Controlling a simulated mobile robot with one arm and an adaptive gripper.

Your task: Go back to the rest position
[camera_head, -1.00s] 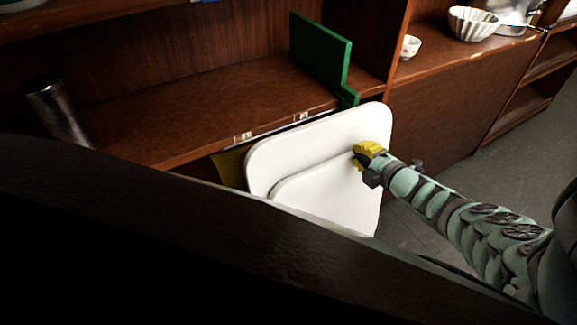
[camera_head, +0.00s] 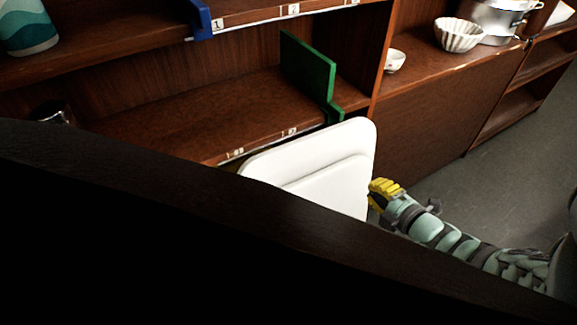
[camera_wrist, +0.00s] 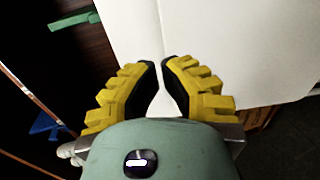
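My yellow-fingered gripper (camera_head: 377,193) is at the right edge of a white rounded panel (camera_head: 335,160) in the head view. In the wrist view my gripper (camera_wrist: 162,62) has its two fingertips a small gap apart, with nothing seen between them. The white panel (camera_wrist: 215,45) fills the upper middle and right of the wrist view, beyond the fingers. Whether a finger touches the panel I cannot tell. My arm extends to the lower right of the head view.
A brown shelf unit (camera_head: 170,120) stands behind the panel, with a green divider (camera_head: 308,68) and blue divider (camera_head: 200,20). A fluted bowl (camera_head: 458,36), small cup (camera_head: 394,61) and metal pot (camera_head: 495,22) sit at upper right. A dark surface (camera_head: 120,230) covers the lower left. Grey floor (camera_head: 490,170) is clear at right.

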